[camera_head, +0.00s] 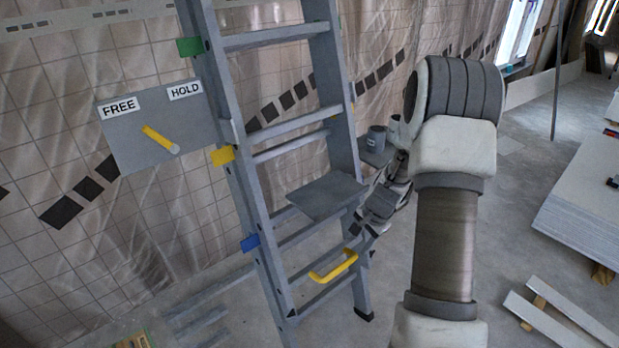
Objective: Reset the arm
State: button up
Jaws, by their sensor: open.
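My arm (447,230) rises on the right of the picture and bends at a white and grey elbow (458,90). The far part of the arm is mostly hidden behind the elbow. My gripper (364,230) shows small and dark just right of the ladder's lower part, partly behind its right rail. It is open, and I see nothing between its fingers. The grey ladder-like frame (285,40) stands left of my arm, with a grey plate (328,195) and a yellow handle (335,265) low on it.
A grey panel (130,150) marked FREE and HOLD bears a slanted yellow lever (160,139). Green (189,47), yellow (222,156) and blue (250,243) tags mark the left rail. Stacked boards (585,215) lie at right.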

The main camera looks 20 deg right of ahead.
jog(key=shift+r, duration=0.1)
jog(key=s+a+r+n, duration=0.3)
jog(key=a+r, duration=0.2)
jog(key=r, duration=0.4)
jog(key=s+a+r+n, duration=0.25)
jog(key=a+r, duration=0.35)
jog(key=r, duration=0.4)
jog(key=s+a+r+n+t+h, duration=0.1)
jog(key=s+a+r+n, duration=0.35)
jog(key=s, duration=0.45)
jog(key=s+a+r+n+t, duration=0.1)
jog(key=s+a+r+n, duration=0.3)
jog(key=s, duration=0.5)
notch_tip(320, 180, up, 21)
jog(key=d+p, duration=0.1)
jog(key=p, duration=1.8)
jog(key=shift+s+d+f, duration=0.15)
jog(key=shift+s+d, duration=0.05)
jog(key=shift+s, duration=0.15)
